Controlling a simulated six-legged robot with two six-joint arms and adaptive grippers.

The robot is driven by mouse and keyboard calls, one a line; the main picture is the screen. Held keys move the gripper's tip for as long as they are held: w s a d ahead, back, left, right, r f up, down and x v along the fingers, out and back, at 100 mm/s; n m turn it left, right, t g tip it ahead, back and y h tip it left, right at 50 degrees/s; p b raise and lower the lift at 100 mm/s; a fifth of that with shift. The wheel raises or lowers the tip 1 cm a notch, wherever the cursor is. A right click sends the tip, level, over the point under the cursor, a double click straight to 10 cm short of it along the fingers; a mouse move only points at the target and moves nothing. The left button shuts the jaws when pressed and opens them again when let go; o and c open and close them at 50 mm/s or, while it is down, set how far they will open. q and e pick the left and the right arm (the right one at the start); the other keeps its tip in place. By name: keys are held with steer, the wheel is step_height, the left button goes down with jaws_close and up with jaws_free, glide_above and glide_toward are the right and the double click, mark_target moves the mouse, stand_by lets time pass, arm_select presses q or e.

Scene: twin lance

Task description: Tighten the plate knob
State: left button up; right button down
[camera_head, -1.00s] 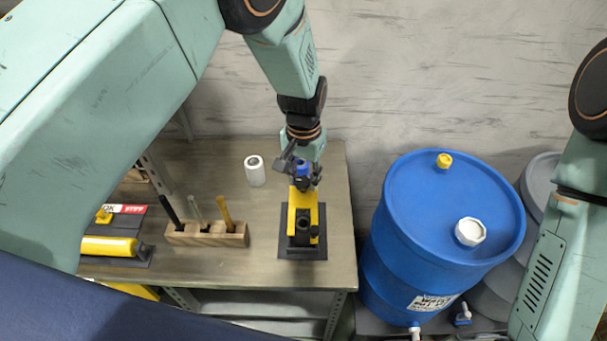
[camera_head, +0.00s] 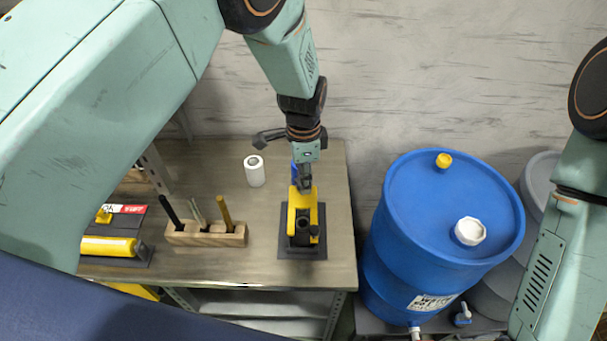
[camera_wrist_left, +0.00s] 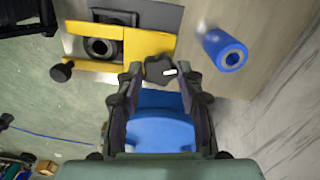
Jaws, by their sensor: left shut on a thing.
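The yellow fixture (camera_head: 305,212) stands on a dark base plate (camera_head: 302,253) near the right end of the bench. A black lobed plate knob (camera_wrist_left: 160,69) with a white mark shows at the fixture's wall-side end in the left wrist view. My left gripper (camera_head: 304,187) points down there, its fingers (camera_wrist_left: 160,82) on either side of the knob and shut on it. The gripper hides the knob in the head view. A blue cylinder (camera_wrist_left: 224,49) stands behind the fixture, partly covered by the gripper in the head view. My right gripper is out of view.
A white cylinder (camera_head: 255,176) and a wooden block (camera_head: 206,239) holding several tools stand left of the fixture. A yellow roller-shaped thing (camera_head: 108,247) lies further left. A blue drum (camera_head: 425,240) stands beyond the bench's right edge, near the wall.

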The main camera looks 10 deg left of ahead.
arm_select(q)
steer(key=shift+w+m, duration=0.1)
steer(key=shift+m, duration=2.1)
steer(key=o, duration=1.2)
steer(key=shift+c, duration=0.2)
step_height(320, 180, up, 12)
